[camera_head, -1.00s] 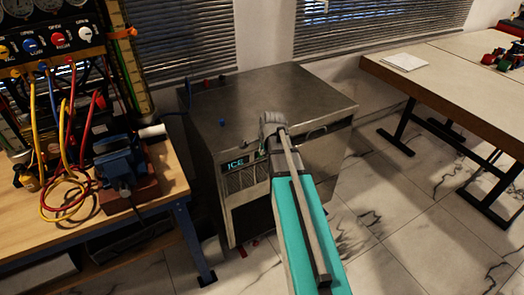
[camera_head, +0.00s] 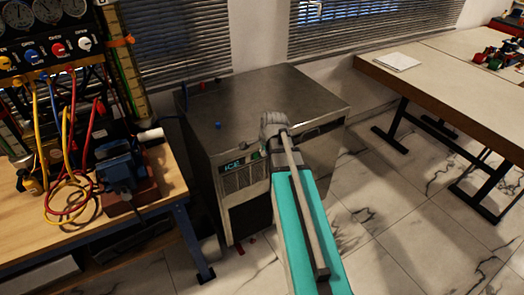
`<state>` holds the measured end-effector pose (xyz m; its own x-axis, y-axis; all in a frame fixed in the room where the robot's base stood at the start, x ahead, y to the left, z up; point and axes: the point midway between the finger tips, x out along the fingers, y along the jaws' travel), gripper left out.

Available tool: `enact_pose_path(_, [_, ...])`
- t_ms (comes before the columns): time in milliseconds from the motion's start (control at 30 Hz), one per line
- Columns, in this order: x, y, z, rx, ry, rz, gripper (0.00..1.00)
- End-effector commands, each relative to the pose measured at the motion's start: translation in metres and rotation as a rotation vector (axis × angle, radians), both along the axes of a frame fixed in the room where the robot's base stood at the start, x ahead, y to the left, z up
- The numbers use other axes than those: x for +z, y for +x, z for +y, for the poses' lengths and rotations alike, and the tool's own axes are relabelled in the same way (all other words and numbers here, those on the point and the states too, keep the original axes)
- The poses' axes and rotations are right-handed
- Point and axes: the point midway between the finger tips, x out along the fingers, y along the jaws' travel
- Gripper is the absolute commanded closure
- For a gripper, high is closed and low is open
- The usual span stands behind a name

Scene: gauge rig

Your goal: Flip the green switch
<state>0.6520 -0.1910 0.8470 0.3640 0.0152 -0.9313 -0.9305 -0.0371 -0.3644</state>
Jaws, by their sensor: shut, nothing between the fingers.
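The ice machine (camera_head: 285,92) is a grey metal box with a lit ICE panel (camera_head: 232,166) on its front. A small greenish patch (camera_head: 254,156) shows right of the lettering, beside my arm's end. It may be the green switch, but it is too small to tell its position. My gripper (camera_head: 267,142), at the far end of my teal arm, is close to the upper front of the machine. It is shut and empty, and mostly hidden by my own arm. I cannot tell whether it touches the panel.
A wooden bench (camera_head: 30,232) on the left holds a blue vise (camera_head: 122,168), looped hoses and a gauge panel (camera_head: 45,42) with coloured knobs. A long table (camera_head: 450,85) stands at the right. Floor between machine and table is clear. Small red pieces lie by the machine's foot.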

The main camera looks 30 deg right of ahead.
Motion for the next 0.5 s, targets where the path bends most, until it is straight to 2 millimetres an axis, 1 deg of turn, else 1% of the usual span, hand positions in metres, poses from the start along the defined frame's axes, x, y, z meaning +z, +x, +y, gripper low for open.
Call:
enact_pose_path(33, [0.009,0.0,0.0,0.0,0.0,0.0,1.0])
enact_pose_path(500, [0.048,-0.003,0.001,0.001,0.0,0.0,1.0])
